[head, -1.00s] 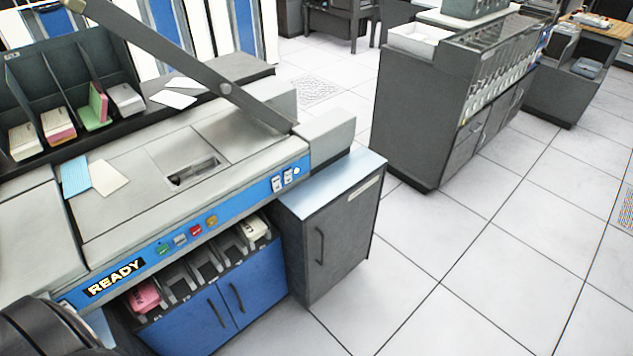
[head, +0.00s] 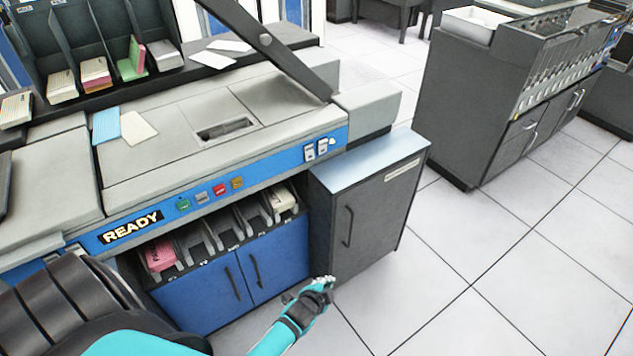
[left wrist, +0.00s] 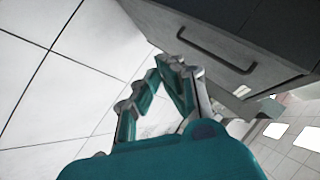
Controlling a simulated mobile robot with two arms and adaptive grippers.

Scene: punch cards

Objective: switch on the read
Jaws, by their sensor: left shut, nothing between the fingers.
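A grey card machine has a blue front strip (head: 278,163). Near its right end sit two small white switches (head: 315,150) with a round white spot beside them; their labels are too small to read. A lit READY sign (head: 131,227) is on the left of the strip, with several coloured buttons (head: 210,193) between. My left gripper (head: 324,284) is shut and empty, low in front of the grey side cabinet and well below the switches. In the left wrist view its closed fingers (left wrist: 166,68) show near the cabinet's handle (left wrist: 215,50). My right gripper is out of view.
The grey cabinet (head: 375,210) stands right of the blue doors (head: 235,275). A dark bar slants over the machine top. Card stacks stand in a rack (head: 95,50) behind. Another grey machine (head: 465,100) is at the back right. White floor (head: 540,270) is clear at the right.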

